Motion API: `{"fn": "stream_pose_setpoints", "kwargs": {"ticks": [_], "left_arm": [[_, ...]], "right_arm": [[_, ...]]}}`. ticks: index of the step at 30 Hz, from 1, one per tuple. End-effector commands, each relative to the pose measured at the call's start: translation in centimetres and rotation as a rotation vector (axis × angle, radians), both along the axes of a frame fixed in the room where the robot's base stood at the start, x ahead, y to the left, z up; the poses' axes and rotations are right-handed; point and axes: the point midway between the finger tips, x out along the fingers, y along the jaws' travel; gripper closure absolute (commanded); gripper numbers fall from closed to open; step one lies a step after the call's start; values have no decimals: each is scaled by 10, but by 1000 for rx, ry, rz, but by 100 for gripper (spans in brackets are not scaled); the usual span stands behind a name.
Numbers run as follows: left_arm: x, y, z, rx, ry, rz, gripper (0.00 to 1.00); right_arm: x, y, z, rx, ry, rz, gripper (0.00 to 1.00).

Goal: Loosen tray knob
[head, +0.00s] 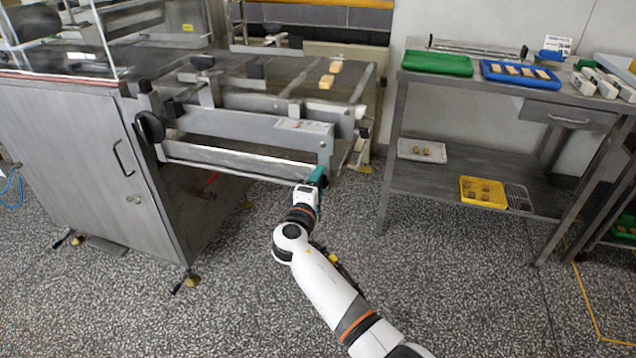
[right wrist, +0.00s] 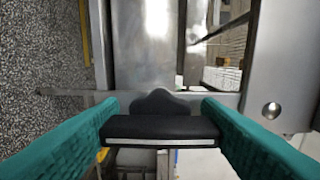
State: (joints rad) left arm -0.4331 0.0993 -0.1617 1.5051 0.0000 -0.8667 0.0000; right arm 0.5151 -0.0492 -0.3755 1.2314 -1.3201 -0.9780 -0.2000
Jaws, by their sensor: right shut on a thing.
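My right gripper (head: 318,176) is at the right end of the long metal tray (head: 240,161) under the front of the machine. In the right wrist view its two teal fingers stand on either side of a black knob (right wrist: 160,126) with a rounded hump and a pale strip along one edge. The fingers are shut on the knob. In the head view the knob is hidden by the gripper. My left gripper is not in view.
The grey machine (head: 75,150) carries a mesh belt with two orange pieces (head: 327,82). A round black handwheel (head: 150,126) is at its left front. A steel table (head: 450,85) with a green tray (head: 437,63) and a blue tray (head: 520,75) stands right. Speckled floor between is clear.

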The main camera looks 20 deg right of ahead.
Motion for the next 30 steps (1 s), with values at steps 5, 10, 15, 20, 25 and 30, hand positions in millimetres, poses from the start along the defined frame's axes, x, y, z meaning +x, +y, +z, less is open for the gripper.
{"fn": "stream_pose_setpoints", "kwargs": {"ticks": [5, 10, 15, 20, 25, 30], "left_arm": [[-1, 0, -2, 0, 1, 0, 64], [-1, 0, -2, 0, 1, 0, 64], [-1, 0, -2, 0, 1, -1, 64], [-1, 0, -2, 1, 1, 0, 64], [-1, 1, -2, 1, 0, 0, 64], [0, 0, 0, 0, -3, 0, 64]], "right_arm": [[0, 0, 1, -9, 3, 0, 64], [0, 0, 1, -9, 3, 0, 64], [0, 0, 1, -8, 3, 0, 32], [0, 0, 0, -6, 3, 0, 20], [0, 0, 0, -6, 4, 0, 20], [-10, 7, -1, -4, 4, 2, 20]]}}
